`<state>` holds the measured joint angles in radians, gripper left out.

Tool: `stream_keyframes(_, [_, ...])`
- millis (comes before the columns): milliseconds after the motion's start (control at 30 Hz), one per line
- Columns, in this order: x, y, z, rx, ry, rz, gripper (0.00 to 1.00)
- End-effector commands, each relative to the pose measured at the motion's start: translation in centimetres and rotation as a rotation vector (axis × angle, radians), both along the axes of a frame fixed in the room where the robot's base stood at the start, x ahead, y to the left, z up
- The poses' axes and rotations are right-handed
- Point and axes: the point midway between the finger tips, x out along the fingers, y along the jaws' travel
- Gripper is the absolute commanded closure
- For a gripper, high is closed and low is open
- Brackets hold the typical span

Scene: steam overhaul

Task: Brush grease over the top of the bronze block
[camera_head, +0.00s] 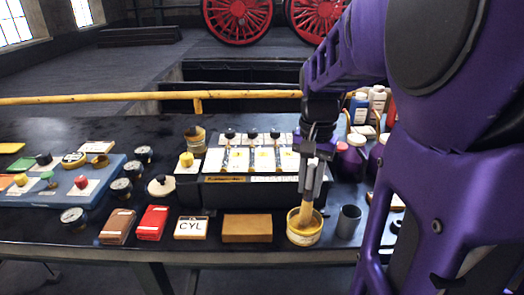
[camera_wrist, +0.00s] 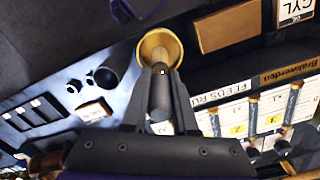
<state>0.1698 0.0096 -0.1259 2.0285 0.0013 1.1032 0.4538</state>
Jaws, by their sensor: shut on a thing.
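The pot also shows beyond my fingers in the wrist view (camera_wrist: 148,43). The bronze block (camera_head: 247,229), a plain brown-gold oblong, lies flat just left of the pot. It also shows at the upper right in the wrist view (camera_wrist: 228,28). My gripper is apart from it.
A CYL block (camera_head: 191,228), a red block (camera_head: 152,223) and a brown block (camera_head: 117,227) lie further left. A grey cup (camera_head: 348,221) stands close right of the pot. A black rack with levers (camera_head: 212,190) stands behind. Bottles (camera_head: 350,158) crowd the right.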

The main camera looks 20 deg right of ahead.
Motion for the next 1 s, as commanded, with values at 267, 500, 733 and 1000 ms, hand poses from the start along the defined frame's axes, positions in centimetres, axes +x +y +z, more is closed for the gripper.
stream_keyframes(267, [0.00,0.00,-0.40,0.000,0.000,0.000,1.00])
stream_keyframes(500, [0.00,0.00,-0.69,0.000,0.000,0.000,1.00])
stream_keyframes(733, [0.00,0.00,-0.86,0.000,0.000,0.000,1.00])
stream_keyframes(1000, [0.00,0.00,-0.86,0.000,0.000,0.000,1.00])
